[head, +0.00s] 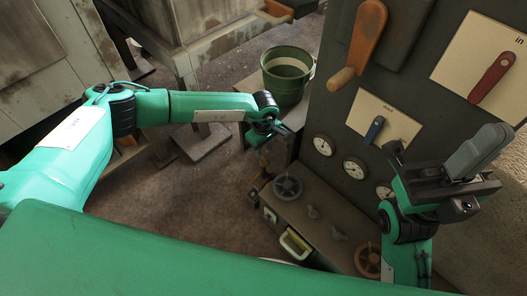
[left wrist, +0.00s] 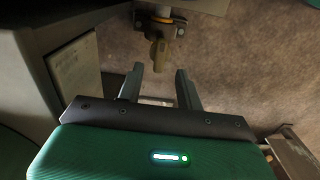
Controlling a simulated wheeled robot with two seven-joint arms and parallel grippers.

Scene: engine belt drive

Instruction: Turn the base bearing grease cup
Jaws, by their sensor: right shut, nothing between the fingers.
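A small brass-coloured fitting, which looks like the grease cup (left wrist: 160,47), shows at the top of the left wrist view on a dark bracket. My left gripper (left wrist: 159,72) is open, its two fingers apart and pointing toward the fitting. Nothing is between the fingers, and the fitting lies just beyond their tips. In the head view my left gripper (head: 272,140) is beside the left edge of the machine, and the fitting is hard to make out there. My right gripper (head: 468,165) is shut and empty in front of the panel at right.
A dark panel with round gauges (head: 355,169), a blue lever (head: 375,129) and a red lever (head: 491,78) stands at right. Below it a bench carries a grey handwheel (head: 288,187) and a rusty one (head: 368,260). A green bucket (head: 287,78) stands behind.

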